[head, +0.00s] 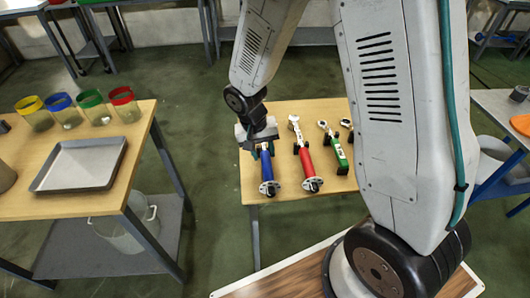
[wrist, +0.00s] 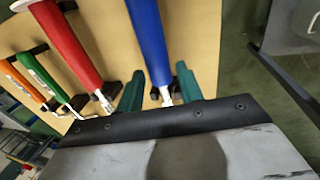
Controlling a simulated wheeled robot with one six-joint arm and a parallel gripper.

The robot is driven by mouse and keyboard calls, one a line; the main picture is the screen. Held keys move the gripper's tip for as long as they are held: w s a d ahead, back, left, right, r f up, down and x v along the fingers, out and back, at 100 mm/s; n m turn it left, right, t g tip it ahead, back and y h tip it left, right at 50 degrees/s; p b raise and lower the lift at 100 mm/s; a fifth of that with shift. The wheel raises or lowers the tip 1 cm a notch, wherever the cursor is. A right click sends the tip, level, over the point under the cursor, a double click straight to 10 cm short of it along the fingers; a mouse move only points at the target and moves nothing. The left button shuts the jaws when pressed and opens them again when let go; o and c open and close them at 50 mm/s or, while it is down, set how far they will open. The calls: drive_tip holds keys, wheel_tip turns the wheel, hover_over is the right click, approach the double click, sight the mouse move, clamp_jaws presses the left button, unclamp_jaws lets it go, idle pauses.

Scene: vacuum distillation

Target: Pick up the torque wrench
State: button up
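Hand tools with coloured handles lie side by side on a wooden table (head: 285,108); I cannot tell for sure which is the torque wrench. A blue-handled tool (head: 267,172) is leftmost in the head view, then a red-handled one (head: 308,166) and a green-handled one (head: 339,152). In the wrist view, the blue handle (wrist: 149,40), red handle (wrist: 68,45), green handle (wrist: 42,75) and an orange handle (wrist: 20,78) show. My gripper (wrist: 160,88) is open, its green fingers on either side of the blue tool near its metal shaft. The blue tool's far end is hidden under my gripper.
Black holders prop the tools up. On the left, another wooden table (head: 60,206) carries a metal tray (head: 80,164) and several jars with coloured rims. A white bucket (head: 124,232) stands on its lower shelf. Green floor between the tables is clear. My arm hides part of the tool table's right side.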

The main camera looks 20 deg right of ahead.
sight(264, 155)
drive_tip(key=f, duration=0.3)
drive_tip(key=shift+s+d+f, duration=0.1)
drive_tip(key=shift+d+f, duration=0.1)
drive_tip(key=shift+d, duration=0.15)
drive_tip(key=shift+c, duration=0.4)
clamp_jaws()
drive_tip(key=shift+r, duration=0.1)
wheel_tip(264, 155, up, 10)
